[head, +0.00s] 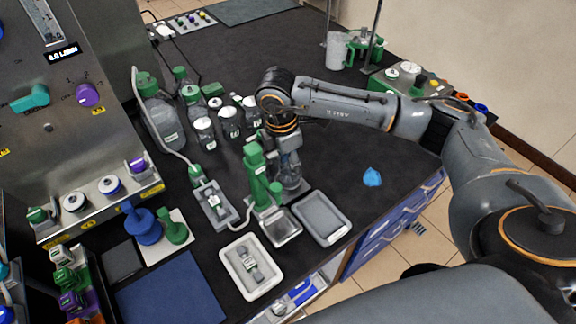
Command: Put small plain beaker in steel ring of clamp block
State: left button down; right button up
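My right gripper (288,160) reaches down from the end of the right arm, beside a green upright stand (256,172). A small clear glass vessel (291,180), which looks like the small plain beaker, is directly below and at its fingers. The fingers overlap the glass, so I cannot tell whether they grip it. The green stand has a steel plate (283,232) at its foot. I cannot make out a steel ring or be sure which item is the clamp block. My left gripper is not in view.
Several capped bottles (204,130) stand behind and left of the gripper. A grey tray (321,218) and a white tray (232,278) lie in front. A white jug (335,50) stands at the back.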

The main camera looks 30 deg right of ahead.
aim_at(288, 171)
jog(key=shift+w+d+f, duration=0.1)
jog(key=shift+w+f, duration=0.35)
jog(key=shift+f, duration=0.1)
notch_tip(288, 171, down, 3)
jog(key=shift+w+p, duration=0.1)
jog(key=shift+p, duration=0.85)
jog(key=shift+f, duration=0.2)
jog(key=shift+f, duration=0.15)
jog(key=o, duration=0.8)
